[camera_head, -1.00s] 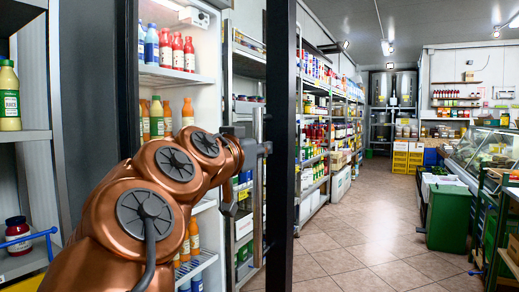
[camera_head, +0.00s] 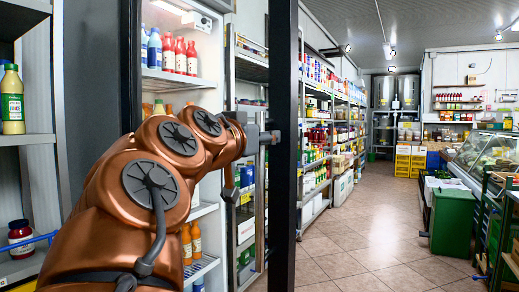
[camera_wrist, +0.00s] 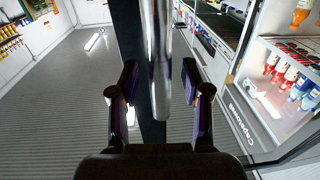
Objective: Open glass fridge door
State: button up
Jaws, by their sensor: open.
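The glass fridge door stands swung open, its black frame (camera_head: 284,150) upright right of the lit interior. Shelves show through its glass. The door's vertical metal handle (camera_wrist: 160,50) runs down between my gripper's fingers in the wrist view, beside the dark frame. My gripper (camera_wrist: 160,82) is open, one finger on each side of the handle, with gaps visible on both sides. The fridge interior (camera_head: 182,82) holds red, blue and orange bottles.
Shelves with jars and bottles (camera_head: 25,139) stand close on the left. Stocked shelves (camera_head: 330,130) line the aisle beyond the door. The tiled floor (camera_head: 350,235) is clear. A green bin (camera_head: 453,220) and a glass counter (camera_head: 485,155) stand on the right.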

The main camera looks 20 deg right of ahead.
aim_at(270, 103)
jog(key=shift+w+a+r, duration=0.1)
jog(key=shift+r, duration=3.3)
